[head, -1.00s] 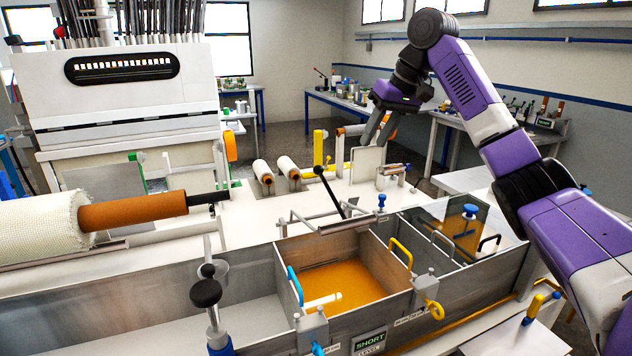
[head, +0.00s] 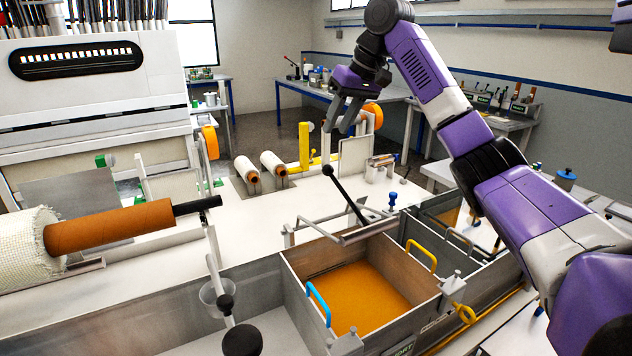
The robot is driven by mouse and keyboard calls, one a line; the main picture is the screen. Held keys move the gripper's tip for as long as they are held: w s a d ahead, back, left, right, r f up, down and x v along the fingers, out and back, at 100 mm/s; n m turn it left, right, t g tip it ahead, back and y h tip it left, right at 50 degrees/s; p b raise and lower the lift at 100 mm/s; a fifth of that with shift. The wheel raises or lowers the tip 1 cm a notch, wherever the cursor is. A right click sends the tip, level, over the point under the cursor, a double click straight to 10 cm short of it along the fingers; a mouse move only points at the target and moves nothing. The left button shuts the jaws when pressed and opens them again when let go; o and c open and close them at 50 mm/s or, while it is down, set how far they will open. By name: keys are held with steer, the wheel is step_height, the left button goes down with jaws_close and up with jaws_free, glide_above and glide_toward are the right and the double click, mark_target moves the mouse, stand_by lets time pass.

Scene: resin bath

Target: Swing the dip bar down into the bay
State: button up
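The dip bar (head: 368,232) is a grey metal bar across the back edge of the resin bay. Its black lever with a round knob (head: 328,170) is raised, leaning up and to the left. The bay (head: 292,272) is a steel-walled box holding flat orange resin (head: 358,295), with a blue handle on its left wall and a yellow one on its right. My gripper (head: 338,126) is above and behind the lever knob in the picture, fingers pointing down. Its fingers are apart with nothing between them, and it appears clear of the lever.
A brown roller (head: 110,232) with a black shaft end lies at left. A black-knobbed post (head: 243,340) stands at the front. A second steel bay (head: 425,228) adjoins at right, below my arm. White rolls (head: 273,164) and a yellow post (head: 304,145) stand behind.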

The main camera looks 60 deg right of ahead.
steer(key=f, duration=0.1)
steer(key=b, duration=0.9)
glide_toward(330, 176)
steer(key=x, duration=0.5)
steer(key=shift+d, duration=0.35)
steer(key=x, duration=0.8)
steer(key=shift+p, duration=0.3)
jaws_close()
steer(key=shift+r, duration=0.2)
